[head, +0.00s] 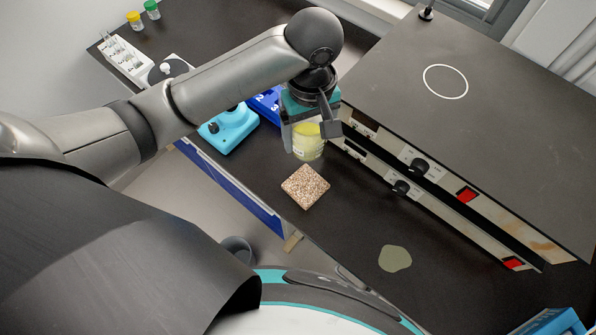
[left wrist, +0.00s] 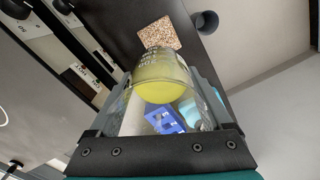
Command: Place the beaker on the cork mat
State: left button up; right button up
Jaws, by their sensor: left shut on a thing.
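A glass beaker (head: 308,145) with yellow-green liquid is held in my left gripper (head: 308,130), just behind the cork mat in the head view. My left gripper is shut on it, and the fingers stand on either side of the glass. The beaker (left wrist: 160,80) also fills the middle of the left wrist view. The cork mat (head: 305,187) is a speckled brown square lying bare on the dark bench. It shows beyond the beaker in the left wrist view (left wrist: 158,33). Whether the beaker touches the bench cannot be told. My right gripper is not in view.
A large hot plate (head: 470,110) with knobs and red switches stands to the right. A light blue device (head: 228,128) and a dark blue numbered block (head: 266,103) are left of the gripper. A greenish patch (head: 395,258) lies on the bench nearer the front edge.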

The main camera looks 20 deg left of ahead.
pick_arm(q)
notch_tip(320, 180, down, 14)
jog(key=b, duration=0.3)
jog(key=shift+s, duration=0.1)
jog(key=shift+f+b, duration=0.7)
jog(key=shift+f, duration=1.85)
jog(key=o, duration=1.4)
jog(key=shift+f, duration=0.1)
notch_tip(320, 180, up, 12)
jog(key=p, duration=0.3)
